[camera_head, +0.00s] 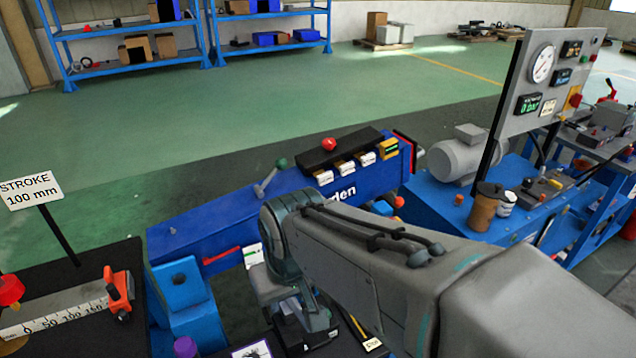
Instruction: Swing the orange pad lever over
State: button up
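An orange clamp-like piece (120,292) stands at the right end of a marked scale bar at the lower left; I cannot tell whether it is the orange pad lever. A small orange knob (398,202) shows beside the blue machine (215,225), right of centre. A red handle (221,255) lies along the machine's near side. My gripper (305,325) points down at the bottom centre, in front of the blue machine and well right of the clamp-like piece. Its fingertips are not clearly seen, and my arm hides part of the machine behind it.
A lever with a green knob (281,164) and a black panel with a red button (329,145) sit on the machine's top. A "STROKE 100 mm" sign (32,190) rises at left. A gauge panel (545,80) and motor (458,153) stand at right.

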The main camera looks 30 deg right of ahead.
aim_at(399, 201)
jog(key=u, duration=0.1)
jog(key=k, duration=0.4)
jog(key=z, duration=1.2)
jog(key=i, duration=0.5)
jog(key=z, duration=0.1)
